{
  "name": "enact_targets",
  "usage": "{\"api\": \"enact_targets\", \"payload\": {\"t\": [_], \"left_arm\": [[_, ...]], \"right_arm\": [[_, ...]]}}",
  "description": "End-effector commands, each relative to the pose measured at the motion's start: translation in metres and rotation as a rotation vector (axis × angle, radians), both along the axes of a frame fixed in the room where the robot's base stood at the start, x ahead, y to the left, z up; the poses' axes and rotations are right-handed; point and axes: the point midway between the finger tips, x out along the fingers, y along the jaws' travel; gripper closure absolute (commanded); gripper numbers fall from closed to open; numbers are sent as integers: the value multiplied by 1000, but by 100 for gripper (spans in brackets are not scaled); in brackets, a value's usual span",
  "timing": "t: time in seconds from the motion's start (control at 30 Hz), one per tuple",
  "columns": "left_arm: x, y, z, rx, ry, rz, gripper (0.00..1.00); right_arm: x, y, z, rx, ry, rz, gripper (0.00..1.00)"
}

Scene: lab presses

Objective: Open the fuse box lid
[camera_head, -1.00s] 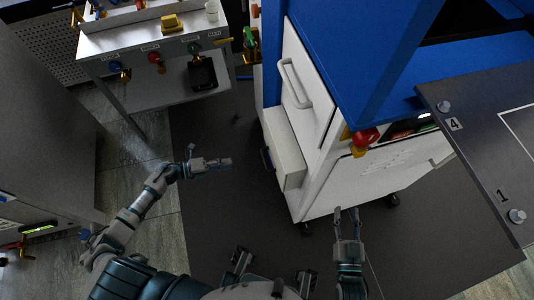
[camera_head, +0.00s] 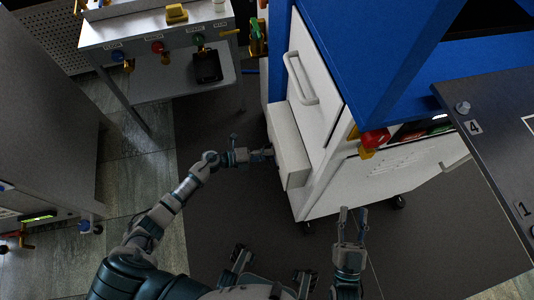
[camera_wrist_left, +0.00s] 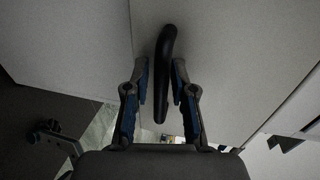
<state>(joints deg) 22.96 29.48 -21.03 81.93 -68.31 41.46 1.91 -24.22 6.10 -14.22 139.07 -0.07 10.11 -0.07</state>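The fuse box (camera_head: 286,141) is a white box on the side of the blue and white machine. Its lid looks closed. A black bar handle (camera_wrist_left: 164,72) stands out from a pale flat face in the left wrist view. My left gripper (camera_head: 268,153) is at the box's left side and hides the handle in the head view. In the left wrist view its fingers (camera_wrist_left: 162,82) are open, one on each side of the handle, with gaps visible. My right gripper (camera_head: 353,214) is open and empty in front of the machine's lower white panel.
The machine has a pale bar handle (camera_head: 300,80) above the box and a red knob (camera_head: 375,138) to the right. A white bench (camera_head: 150,31) with coloured valves stands at the back left. A dark panel (camera_head: 500,130) juts in at right. The floor between is clear.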

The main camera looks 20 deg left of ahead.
Motion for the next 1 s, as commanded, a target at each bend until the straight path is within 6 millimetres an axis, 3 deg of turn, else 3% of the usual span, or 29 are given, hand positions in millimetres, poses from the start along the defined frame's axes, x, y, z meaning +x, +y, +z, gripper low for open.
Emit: {"api": "enact_targets", "payload": {"t": [0.1,0.2,0.23,0.57,0.73,1.0], "left_arm": [[0,0,0,0,0,0,75],[0,0,0,0,0,0,98],[0,0,0,0,0,0,100],[0,2,0,4,3,1,100],[-1,7,4,20,12,2,100],[-4,25,16,81,48,1,100]], "right_arm": [[1,0,0,0,2,0,60],[2,0,-1,0,2,0,60],[2,0,-1,0,2,0,60],[2,0,-1,-1,7,1,60],[5,-1,-11,-34,104,1,60],[5,-7,-58,-144,465,-1,60]]}}
